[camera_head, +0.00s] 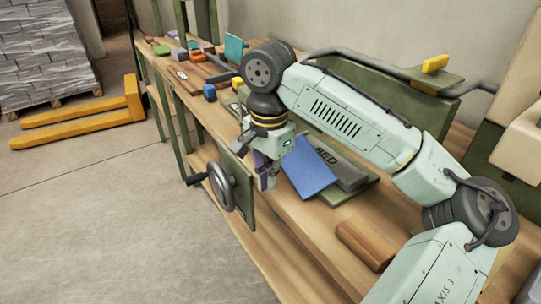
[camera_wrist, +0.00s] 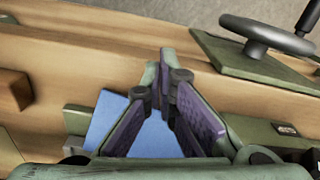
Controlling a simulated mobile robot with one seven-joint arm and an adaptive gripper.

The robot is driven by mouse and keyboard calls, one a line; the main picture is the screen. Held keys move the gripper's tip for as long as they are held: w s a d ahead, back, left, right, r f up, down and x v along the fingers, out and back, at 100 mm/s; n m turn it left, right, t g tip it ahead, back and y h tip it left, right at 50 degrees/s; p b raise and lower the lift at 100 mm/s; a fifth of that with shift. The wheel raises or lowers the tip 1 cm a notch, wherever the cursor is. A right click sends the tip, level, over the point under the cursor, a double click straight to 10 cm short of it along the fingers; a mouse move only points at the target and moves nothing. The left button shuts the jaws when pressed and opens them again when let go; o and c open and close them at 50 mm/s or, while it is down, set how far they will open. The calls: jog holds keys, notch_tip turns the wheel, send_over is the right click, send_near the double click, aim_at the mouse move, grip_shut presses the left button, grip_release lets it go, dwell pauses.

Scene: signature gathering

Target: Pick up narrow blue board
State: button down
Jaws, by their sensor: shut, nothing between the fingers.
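A flat blue board (camera_head: 309,169) lies on the wooden workbench, with one side leaning on or overlapping a grey-green piece marked with letters. In the wrist view the blue board (camera_wrist: 103,118) shows behind and beside the fingers, which hide part of it. My gripper (camera_head: 265,183) hangs over the bench, just left of the board. In the wrist view its purple-padded fingers (camera_wrist: 167,68) come together at the tips, with nothing between them. I cannot tell whether a finger touches the board.
A grey handwheel (camera_head: 222,186) on a green plate (camera_head: 243,190) stands at the bench's front edge, close to my gripper. A brown wooden block (camera_head: 365,244) lies nearer. A yellow pallet jack (camera_head: 85,116) stands on the floor.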

aim_at(288, 175)
jog(key=shift+w+d+f+p, duration=0.6)
jog(key=shift+w+d+f, duration=0.1)
jog(key=shift+w+d, duration=0.3)
jog(key=shift+w+d+f, duration=0.1)
jog(key=shift+w+d, duration=0.25)
jog(key=shift+w, duration=0.15)
jog(key=shift+w, duration=0.1)
jog(key=shift+w+d+p, duration=0.55)
jog(key=shift+p, duration=0.1)
jog(key=shift+w+d, duration=0.15)
jog(key=shift+d, duration=0.05)
jog(key=shift+a, duration=0.1)
